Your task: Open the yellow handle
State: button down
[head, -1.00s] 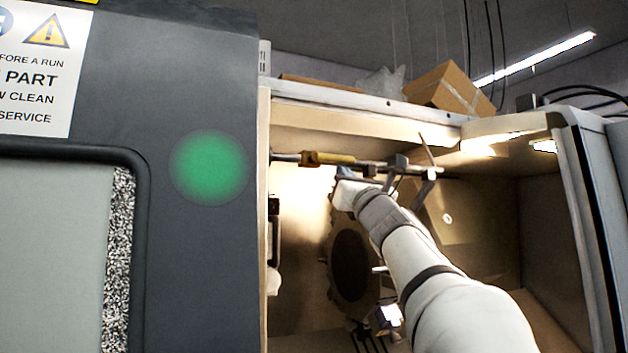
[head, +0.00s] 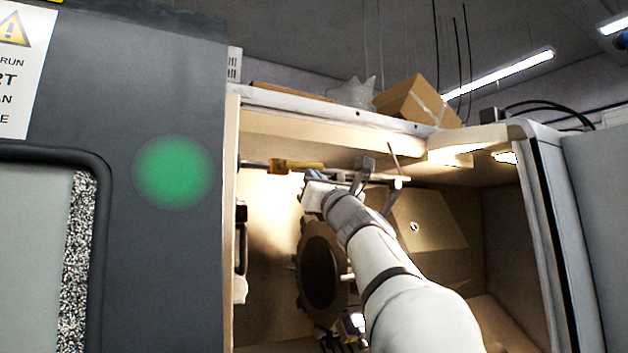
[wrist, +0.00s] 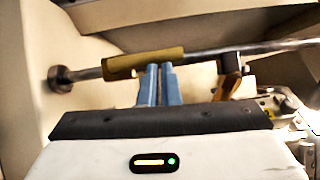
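The yellow handle (head: 288,166) is a sleeve on a metal bar that runs across the top of the machine opening in the head view. In the wrist view the yellow handle (wrist: 140,62) lies nearly level, just beyond my fingertips. My gripper (wrist: 160,66) has two blue fingers side by side with only a thin gap between them. Their tips are at the lower edge of the handle's right part; I cannot tell whether they touch it. Nothing shows between the fingers. In the head view my gripper (head: 308,177) is just below the handle's right end, partly hidden by my arm.
The metal bar (wrist: 208,52) ends at a round mount (wrist: 60,78) on the left and passes a bracket (wrist: 230,72) on the right. A dark toothed disc (head: 318,270) is below. The machine's grey front panel (head: 130,250) stands left, an open door (head: 550,230) right.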

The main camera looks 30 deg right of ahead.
jog(key=w+f+b+v, duration=0.1)
jog(key=f+b+v, duration=0.1)
jog(key=b+v, duration=0.6)
jog(key=v, duration=0.4)
jog(key=shift+d+f+b, duration=0.4)
jog(key=shift+f, duration=0.1)
